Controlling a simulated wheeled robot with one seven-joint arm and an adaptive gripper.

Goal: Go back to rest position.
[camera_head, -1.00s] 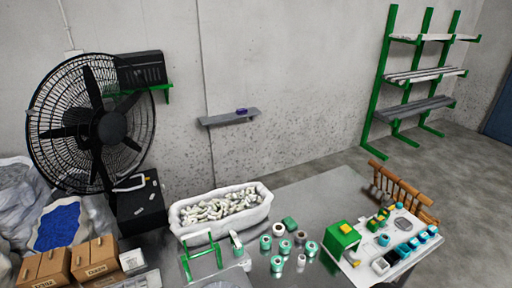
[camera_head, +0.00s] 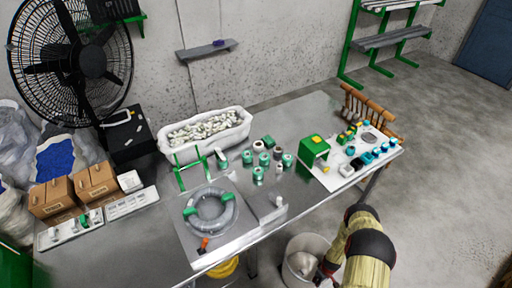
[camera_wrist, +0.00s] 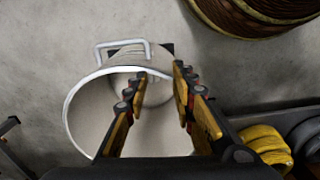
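My gripper (camera_wrist: 160,82) shows in the wrist view with its two yellow and black fingers apart and nothing between them. It points down over a white bucket (camera_wrist: 88,108) with a metal handle, which stands on the floor. In the head view my arm comes in at the lower right, and the gripper end is beside the same bucket (camera_head: 291,268), in front of the table. The fingertips are hidden in the head view. No blue cable is held.
The metal table (camera_head: 300,112) carries a grey coil (camera_head: 190,212) on a board, a white bin (camera_head: 240,135), green spools and a white tray (camera_head: 330,181). Boxes and a fan (camera_head: 62,95) stand left. A brown reel (camera_wrist: 268,14) is near the bucket.

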